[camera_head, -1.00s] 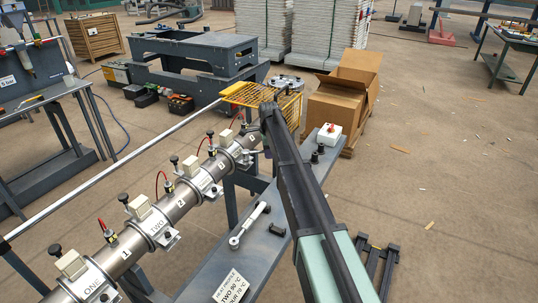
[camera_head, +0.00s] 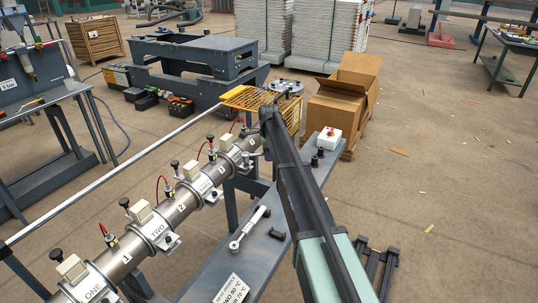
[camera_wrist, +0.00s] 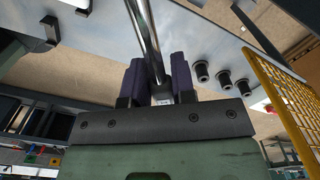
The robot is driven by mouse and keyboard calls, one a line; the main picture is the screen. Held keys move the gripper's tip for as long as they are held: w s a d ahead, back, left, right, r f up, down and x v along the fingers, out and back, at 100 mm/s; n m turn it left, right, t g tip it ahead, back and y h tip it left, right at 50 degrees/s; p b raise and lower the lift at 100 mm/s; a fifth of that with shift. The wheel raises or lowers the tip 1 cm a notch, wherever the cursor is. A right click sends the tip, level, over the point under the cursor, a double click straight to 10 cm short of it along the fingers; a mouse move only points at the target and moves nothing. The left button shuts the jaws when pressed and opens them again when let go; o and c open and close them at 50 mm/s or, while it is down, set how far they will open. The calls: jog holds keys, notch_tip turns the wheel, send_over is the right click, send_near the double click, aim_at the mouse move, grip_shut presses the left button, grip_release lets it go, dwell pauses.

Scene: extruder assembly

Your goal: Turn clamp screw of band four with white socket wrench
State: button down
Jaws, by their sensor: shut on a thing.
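My gripper (camera_wrist: 157,76) is shut on a shiny metal shaft (camera_wrist: 147,40) that runs up between its two purple fingers in the wrist view. The shaft appears to be the socket wrench; its socket end is out of sight. In the head view my arm reaches to the far end of the steel barrel (camera_head: 184,206), and my gripper is hidden there. Band four (camera_head: 236,155) seems to be the farthest clamp band, just left of my arm's end. Its clamp screw is too small and too covered to see clearly. I cannot tell whether the wrench touches it.
Another wrench (camera_head: 249,228) lies on the grey bench (camera_head: 215,270) with a dark block (camera_head: 277,234) beside it. Black sockets (camera_wrist: 224,78) stand near my gripper. A yellow mesh guard (camera_wrist: 290,105) is close at right. A white box with a red knob (camera_head: 329,138) stands on the bench's far end.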

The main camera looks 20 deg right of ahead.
jog(key=shift+r, duration=0.25)
jog(key=shift+r+p, duration=0.5)
jog(key=shift+p, duration=0.15)
notch_tip(320, 180, up, 5)
jog(key=p, duration=0.5)
jog(key=shift+r, duration=0.15)
jog(key=shift+f, duration=0.25)
